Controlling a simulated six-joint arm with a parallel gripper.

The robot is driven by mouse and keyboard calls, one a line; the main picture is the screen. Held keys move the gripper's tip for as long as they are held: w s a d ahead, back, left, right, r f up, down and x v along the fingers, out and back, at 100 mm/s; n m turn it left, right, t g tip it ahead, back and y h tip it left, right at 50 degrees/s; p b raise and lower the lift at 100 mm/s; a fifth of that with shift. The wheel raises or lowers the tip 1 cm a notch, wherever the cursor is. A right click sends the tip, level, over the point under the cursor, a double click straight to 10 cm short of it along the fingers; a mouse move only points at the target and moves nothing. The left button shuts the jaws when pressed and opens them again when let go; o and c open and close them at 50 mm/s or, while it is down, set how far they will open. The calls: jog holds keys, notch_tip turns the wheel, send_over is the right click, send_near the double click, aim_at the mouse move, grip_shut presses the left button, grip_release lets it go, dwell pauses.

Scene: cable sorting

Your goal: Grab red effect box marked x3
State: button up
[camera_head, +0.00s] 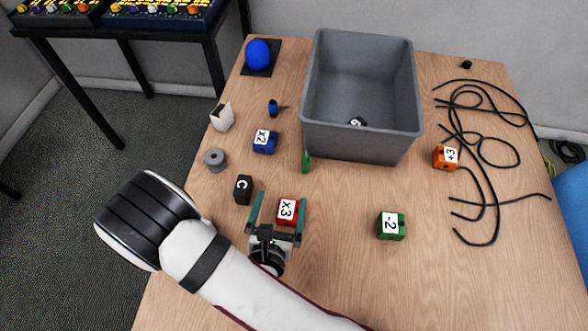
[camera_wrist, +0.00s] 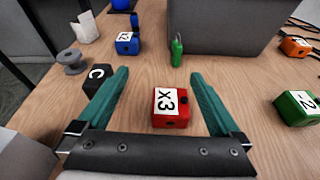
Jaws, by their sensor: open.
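The red effect box (camera_head: 288,212) has a white label marked x3 and sits on the wooden table. In the wrist view the red box (camera_wrist: 170,107) lies between and slightly below my two teal fingers, with its label facing up. My gripper (camera_head: 277,212) is open, its fingers on either side of the red box. In the wrist view my gripper (camera_wrist: 160,85) shows a gap between each finger and the box. Nothing is held.
A black box marked C (camera_head: 243,189) stands just left of my gripper. A blue x2 box (camera_head: 264,141), a green -2 box (camera_head: 391,226), an orange box (camera_head: 446,157) and a small green item (camera_head: 306,161) are around. A grey bin (camera_head: 358,146) stands behind; black cables (camera_head: 480,207) lie right.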

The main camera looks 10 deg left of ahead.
aim_at(292, 202)
jog(key=shift+n+g, duration=0.3)
jog(key=shift+g, duration=0.2)
jog(key=f, duration=0.1)
jog(key=s+d+f, duration=0.1)
jog(key=s+f, duration=0.1)
jog(key=f, duration=0.1)
jog(key=shift+d, duration=0.3)
jog(key=x, duration=0.7)
jog(key=shift+d+f, duration=0.1)
jog(key=shift+f, duration=0.05)
jog(key=c, duration=1.5)
